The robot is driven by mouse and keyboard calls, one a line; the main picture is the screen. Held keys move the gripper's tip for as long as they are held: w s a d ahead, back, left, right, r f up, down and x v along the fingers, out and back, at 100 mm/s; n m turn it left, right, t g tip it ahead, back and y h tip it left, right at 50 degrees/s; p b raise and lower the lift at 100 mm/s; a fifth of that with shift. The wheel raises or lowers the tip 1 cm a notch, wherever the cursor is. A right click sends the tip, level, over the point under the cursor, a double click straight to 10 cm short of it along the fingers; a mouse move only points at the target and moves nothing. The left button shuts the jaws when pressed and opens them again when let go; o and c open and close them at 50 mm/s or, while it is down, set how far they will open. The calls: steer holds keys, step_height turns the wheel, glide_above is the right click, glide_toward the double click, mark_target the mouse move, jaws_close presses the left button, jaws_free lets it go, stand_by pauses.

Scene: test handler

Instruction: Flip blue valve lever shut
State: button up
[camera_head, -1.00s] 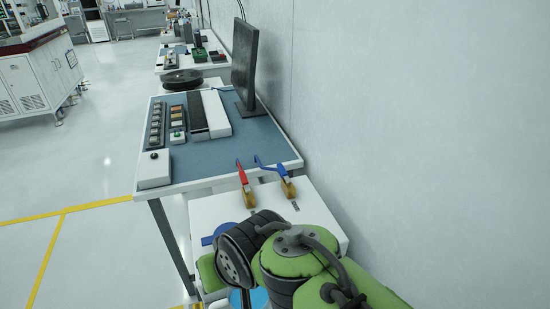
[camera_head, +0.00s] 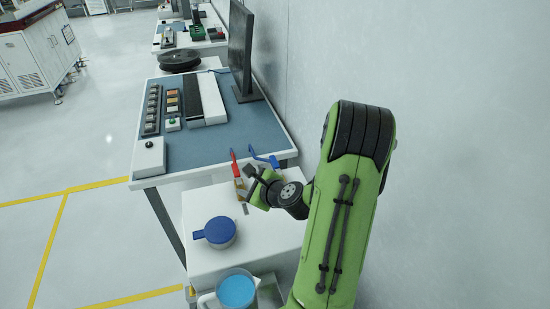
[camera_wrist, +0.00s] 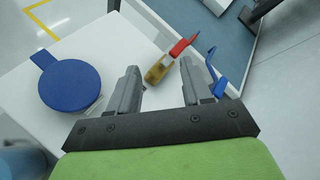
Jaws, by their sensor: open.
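The blue valve lever (camera_head: 264,159) points up and left above the white cabinet top, near the wall side. In the wrist view the blue lever (camera_wrist: 210,66) stands just right of my right finger, outside the jaws. Its valve body is hidden by my gripper and arm. The red valve lever (camera_head: 235,166) is to its left; its brass body (camera_wrist: 157,70) shows in the wrist view between my fingertips, seemingly beyond them. My gripper (camera_wrist: 158,68) is open and empty. In the head view my gripper (camera_head: 254,180) is close to both valves; contact cannot be told.
A blue-lidded container (camera_head: 219,232) stands on the white cabinet top (camera_head: 205,262), with a jug of blue liquid (camera_head: 236,290) in front. Behind is a blue-topped bench (camera_head: 220,150) with switch boxes and a monitor (camera_head: 241,45). The wall (camera_head: 430,90) is close on the right.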

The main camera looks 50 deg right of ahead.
mark_target(275, 161)
steer(key=s+d+f+m+h+p, duration=0.1)
steer(key=s+d+f+m+h, duration=0.15)
steer(key=d+m, duration=0.35)
steer(key=s+d+f+m+h, duration=0.1)
steer(key=s+d+m+h, duration=0.25)
steer(key=d+m, duration=0.2)
steer(key=shift+m+g+y, duration=0.25)
steer(key=shift+g+y, duration=0.05)
steer(key=p+x, duration=0.3)
steer(key=x, duration=1.2)
steer(key=shift+w+d+r+p, duration=0.1)
steer(key=shift+w+p, duration=0.2)
steer(key=shift+c, duration=0.3)
jaws_close()
